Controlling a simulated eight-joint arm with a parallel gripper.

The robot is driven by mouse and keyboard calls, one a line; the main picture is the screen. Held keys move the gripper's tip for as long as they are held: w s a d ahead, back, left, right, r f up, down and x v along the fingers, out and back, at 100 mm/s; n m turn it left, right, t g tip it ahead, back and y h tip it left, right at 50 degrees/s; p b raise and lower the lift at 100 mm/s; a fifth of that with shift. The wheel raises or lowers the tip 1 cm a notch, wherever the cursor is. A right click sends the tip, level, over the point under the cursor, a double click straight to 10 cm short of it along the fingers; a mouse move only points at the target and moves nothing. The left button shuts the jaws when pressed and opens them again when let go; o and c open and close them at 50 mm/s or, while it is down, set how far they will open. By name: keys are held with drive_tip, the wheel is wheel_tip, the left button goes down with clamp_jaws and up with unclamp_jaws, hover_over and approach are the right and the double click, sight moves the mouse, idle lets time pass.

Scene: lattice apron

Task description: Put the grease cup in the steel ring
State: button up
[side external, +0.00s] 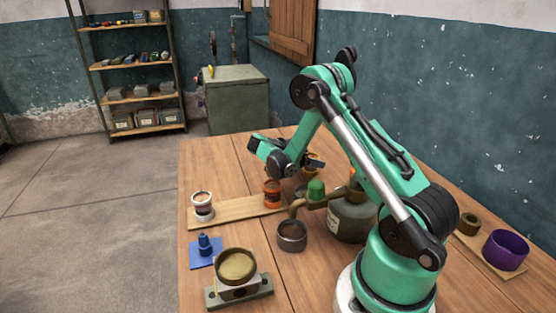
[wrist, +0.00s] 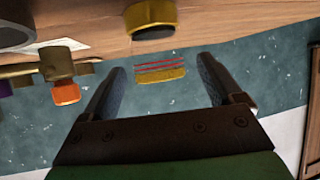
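A grey metal ring (side external: 292,236), which looks like the steel ring, stands on the table in front of the oil can. I cannot tell for sure which thing is the grease cup. A brass-yellow cup (side external: 313,156) is beside my gripper (side external: 316,164), partly hidden by it. An orange piece with a brass top (wrist: 65,92) lies to the left in the wrist view.
A wooden board (side external: 237,210) carries a white cup (side external: 203,206) and an orange cup (side external: 272,194). A brass bowl (side external: 237,266) sits on a stand near a blue piece (side external: 205,244). A purple ring (side external: 505,251) is at right.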

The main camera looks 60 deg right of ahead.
drive_tip(key=shift+r, duration=0.15)
drive_tip(key=w+a+r+n+t+y, duration=0.2)
drive_tip(key=a+r+n, duration=0.3)
drive_tip(key=a, duration=0.4)
drive_tip(key=w+a+r+n+t+y, duration=0.2)
drive_tip(key=w+a+r+n+t, duration=0.1)
drive_tip(key=a+r+n+t, duration=0.2)
drive_tip(key=a+n, duration=0.2)
drive_tip(key=a, duration=0.2)
drive_tip(key=shift+w+n, duration=0.15)
drive_tip(key=shift+n, duration=0.25)
drive_tip(key=shift+o, duration=0.5)
drive_tip(key=s+a+n+t+y, duration=0.4)
drive_tip(key=a+n+t+y, duration=0.2)
drive_tip(key=a+n, duration=0.5)
drive_tip(key=shift+a+r+t+y, duration=0.3)
drive_tip(key=shift+a, duration=0.4)
drive_tip(key=shift+s, duration=0.1)
